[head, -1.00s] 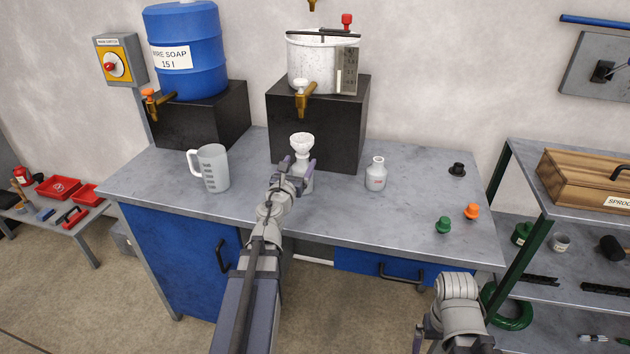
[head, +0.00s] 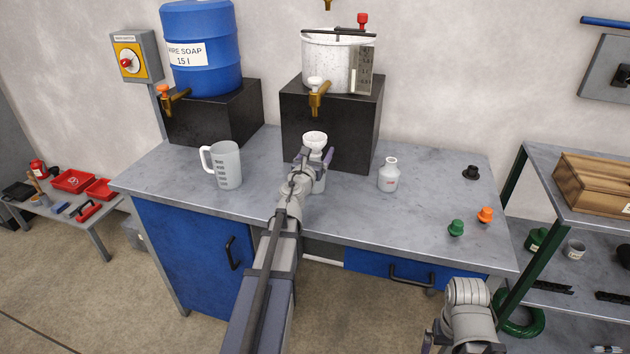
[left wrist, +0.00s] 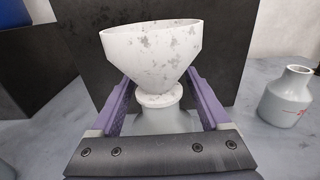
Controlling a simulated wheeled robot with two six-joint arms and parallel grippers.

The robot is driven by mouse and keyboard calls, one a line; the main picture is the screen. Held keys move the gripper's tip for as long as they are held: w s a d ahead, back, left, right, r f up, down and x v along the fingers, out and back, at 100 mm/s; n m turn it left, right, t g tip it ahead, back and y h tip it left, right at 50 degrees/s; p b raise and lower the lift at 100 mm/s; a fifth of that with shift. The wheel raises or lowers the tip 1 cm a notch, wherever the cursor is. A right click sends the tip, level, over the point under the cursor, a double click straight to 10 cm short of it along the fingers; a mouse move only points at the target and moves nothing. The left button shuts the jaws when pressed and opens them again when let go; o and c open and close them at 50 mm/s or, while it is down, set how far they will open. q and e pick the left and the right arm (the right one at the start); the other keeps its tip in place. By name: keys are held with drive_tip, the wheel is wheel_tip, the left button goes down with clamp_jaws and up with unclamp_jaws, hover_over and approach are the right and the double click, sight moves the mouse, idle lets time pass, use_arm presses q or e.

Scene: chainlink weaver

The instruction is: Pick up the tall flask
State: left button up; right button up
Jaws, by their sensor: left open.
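A pale flask (left wrist: 165,121) with a speckled white funnel (head: 315,142) on its top stands upright on the workbench. The funnel (left wrist: 150,50) fills the upper middle of the left wrist view. My left gripper (head: 315,160) is open, with a purple finger on each side of the flask's neck; gaps show between fingers and neck. Much of the flask's body is hidden by the gripper. A second, squat flask (head: 389,176) with a short neck stands to the right, also in the left wrist view (left wrist: 288,98). My right gripper is at the lower edge, mostly cut off (head: 428,347).
A black block (head: 330,120) stands close behind the funnel, bearing a white pot (head: 325,62) with a brass tap. A measuring jug (head: 226,166) stands to the left. Green (head: 456,228), orange (head: 485,215) and black (head: 470,172) stoppers sit at the right. The bench (head: 405,218) front is clear.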

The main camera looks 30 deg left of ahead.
use_arm(q)
drive_tip(key=shift+w, duration=0.15)
clamp_jaws()
idle(0.5)
idle(0.9)
